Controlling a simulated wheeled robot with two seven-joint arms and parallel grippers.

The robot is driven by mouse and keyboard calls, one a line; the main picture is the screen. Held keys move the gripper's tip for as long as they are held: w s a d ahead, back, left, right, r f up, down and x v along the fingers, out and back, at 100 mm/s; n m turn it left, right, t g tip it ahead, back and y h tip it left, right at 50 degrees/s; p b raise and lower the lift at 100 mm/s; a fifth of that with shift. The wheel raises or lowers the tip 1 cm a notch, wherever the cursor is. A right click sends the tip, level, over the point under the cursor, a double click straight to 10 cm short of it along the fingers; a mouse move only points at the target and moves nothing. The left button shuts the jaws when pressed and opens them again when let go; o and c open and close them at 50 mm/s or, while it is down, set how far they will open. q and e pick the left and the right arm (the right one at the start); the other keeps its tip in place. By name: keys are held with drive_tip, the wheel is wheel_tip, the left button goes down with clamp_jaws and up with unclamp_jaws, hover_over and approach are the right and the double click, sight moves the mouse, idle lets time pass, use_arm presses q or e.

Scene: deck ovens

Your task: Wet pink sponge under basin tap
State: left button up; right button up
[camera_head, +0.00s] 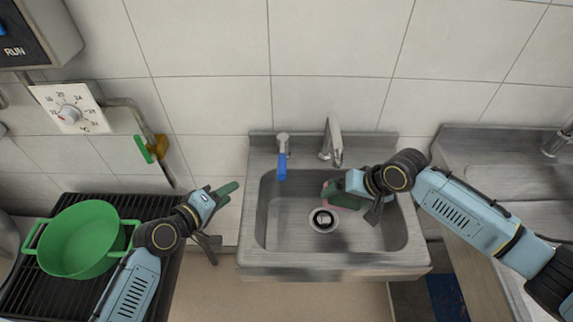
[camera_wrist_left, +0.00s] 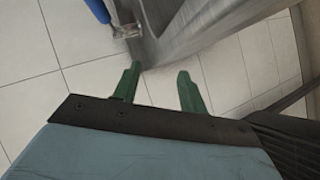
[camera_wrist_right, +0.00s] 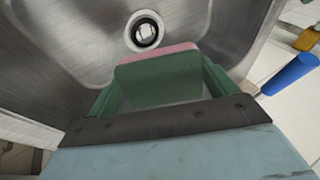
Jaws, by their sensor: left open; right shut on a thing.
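The pink sponge (camera_wrist_right: 160,65) is between the green fingers of my right gripper (camera_wrist_right: 158,88) in the right wrist view; its edge shows pink and the face toward the camera looks greenish. In the head view a pink edge of the sponge (camera_head: 326,189) shows beside my right gripper (camera_head: 338,191), inside the basin (camera_head: 262,230). The tap spout (camera_head: 336,155) rises at the back, just behind and above the gripper. The tap has a blue-handled lever (camera_head: 282,165) at its left. I cannot tell whether water runs. My left gripper (camera_head: 228,190) is open and empty, left of the basin; it also shows in the left wrist view (camera_wrist_left: 158,88).
A green pot (camera_head: 80,240) stands on a black grate at the left. A dial (camera_head: 69,114) and a pipe with a yellow-and-green valve (camera_head: 155,148) are on the wall. A steel counter (camera_head: 500,160) lies at the right. The basin's front left is clear around the drain (camera_head: 323,219).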

sight(282, 155)
use_arm(q)
drive_tip(key=s+d+r+n+h, duration=0.1)
drive_tip(key=s+d+r+h, duration=0.15)
drive_tip(key=d+r, duration=0.4)
drive_tip(key=shift+h, duration=0.35)
drive_tip(key=x, duration=1.2)
drive_tip(key=shift+w+d, duration=0.1)
drive_tip(key=shift+w, duration=0.25)
clamp_jaws()
